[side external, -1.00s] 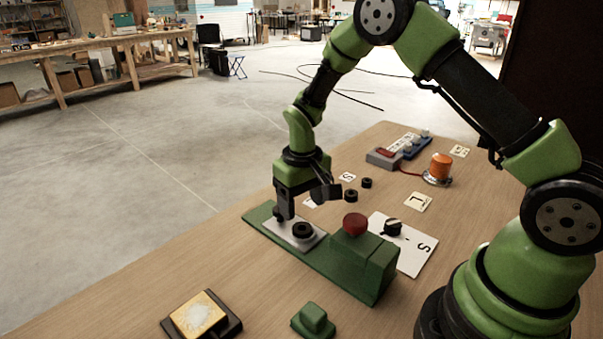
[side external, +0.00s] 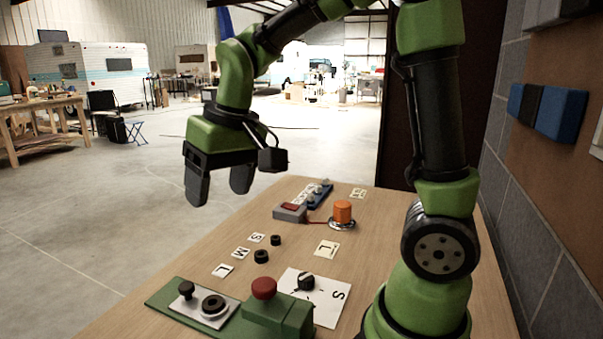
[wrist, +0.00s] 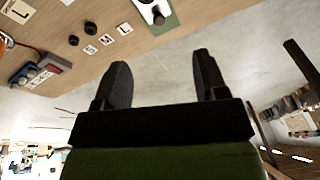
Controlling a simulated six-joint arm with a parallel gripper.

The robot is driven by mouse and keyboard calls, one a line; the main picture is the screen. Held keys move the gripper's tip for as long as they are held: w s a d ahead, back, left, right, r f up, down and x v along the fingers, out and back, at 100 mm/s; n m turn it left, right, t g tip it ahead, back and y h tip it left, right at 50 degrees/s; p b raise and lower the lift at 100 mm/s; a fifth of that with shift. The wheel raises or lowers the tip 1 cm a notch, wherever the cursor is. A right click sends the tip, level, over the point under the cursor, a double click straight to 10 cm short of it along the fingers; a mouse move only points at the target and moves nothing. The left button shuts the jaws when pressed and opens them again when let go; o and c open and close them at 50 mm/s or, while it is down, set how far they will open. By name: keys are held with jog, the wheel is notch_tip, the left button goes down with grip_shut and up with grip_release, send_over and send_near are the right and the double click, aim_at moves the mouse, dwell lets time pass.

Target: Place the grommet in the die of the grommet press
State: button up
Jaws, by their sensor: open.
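The green grommet press (side external: 162,303) lies along the table's near edge, with a red button (side external: 264,288) on its raised end. On its pale plate sit a black ring (side external: 213,304) and, to the ring's left, a black knobbed post (side external: 187,290). I cannot tell whether that ring is a loose grommet or part of the die. Two small black grommets (side external: 275,240) (side external: 261,256) lie on the table beside the letter cards. My gripper (side external: 218,194) is open and empty, well above the table. In the wrist view nothing is between its fingers (wrist: 162,62).
Letter cards (side external: 240,254) lie behind the press. A white card with a black dial (side external: 306,281) lies to its right. An orange beacon (side external: 342,212) and a grey box with a red top (side external: 290,212) stand farther back. The air around my gripper is clear.

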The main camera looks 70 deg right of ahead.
jog(key=s+a+r+t, duration=0.1)
jog(key=s+r+t, duration=0.1)
jog(key=s, duration=0.5)
jog(key=s+a+r+m+t+y, duration=0.1)
jog(key=s+r+t, duration=0.1)
jog(key=s, duration=0.4)
jog(key=shift+s+r, duration=0.25)
jog(key=shift+s, duration=0.15)
